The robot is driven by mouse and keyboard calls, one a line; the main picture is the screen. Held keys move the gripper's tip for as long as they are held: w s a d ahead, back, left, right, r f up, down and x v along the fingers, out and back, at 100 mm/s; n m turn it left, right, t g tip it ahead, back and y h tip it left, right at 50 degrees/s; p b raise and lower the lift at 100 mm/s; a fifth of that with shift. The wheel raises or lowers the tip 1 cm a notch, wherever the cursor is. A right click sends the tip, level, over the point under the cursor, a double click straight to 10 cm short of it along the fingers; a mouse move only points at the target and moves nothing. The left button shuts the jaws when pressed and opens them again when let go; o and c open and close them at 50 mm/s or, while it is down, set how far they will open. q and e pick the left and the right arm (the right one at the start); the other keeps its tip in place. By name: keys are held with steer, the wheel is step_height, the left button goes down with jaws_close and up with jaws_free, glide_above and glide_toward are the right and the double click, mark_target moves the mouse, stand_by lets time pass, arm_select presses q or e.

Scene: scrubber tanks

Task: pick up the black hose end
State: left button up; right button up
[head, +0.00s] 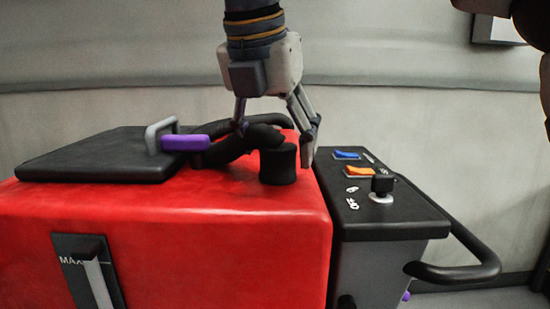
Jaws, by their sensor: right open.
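The black hose end (278,165) is a short, thick cylinder standing on top of the red tank (220,215). A black hose curves away from it to the left across the tank top. My right gripper (275,142) comes down from above with its fingers spread. One finger is at the hose left of the end and the other is right of the end. The hose end lies low between the fingers; I cannot tell whether either finger touches it. My left gripper does not show.
A black lid (95,155) with a grey handle and a purple grip (185,143) lies left of the hose. At right stands a control panel (385,215) with blue and orange switches, a black knob and a black side bar (455,272). A pale wall is behind.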

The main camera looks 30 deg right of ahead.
mark_target(279, 146)
steer(key=shift+x, duration=0.9)
steer(key=shift+w+d+f, duration=0.1)
steer(key=shift+d+f, duration=0.05)
steer(key=shift+f, duration=0.15)
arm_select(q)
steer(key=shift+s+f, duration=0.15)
arm_select(e)
steer(key=c, duration=1.4)
steer(key=shift+o, duration=0.2)
steer(key=shift+m, duration=0.7)
step_height(279, 146, up, 10)
steer(key=shift+r+p, duration=0.15)
steer(key=shift+p, duration=0.25)
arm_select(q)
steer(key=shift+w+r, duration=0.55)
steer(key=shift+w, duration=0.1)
arm_select(e)
steer(key=shift+m+g, duration=0.6)
steer(key=shift+m, duration=0.2)
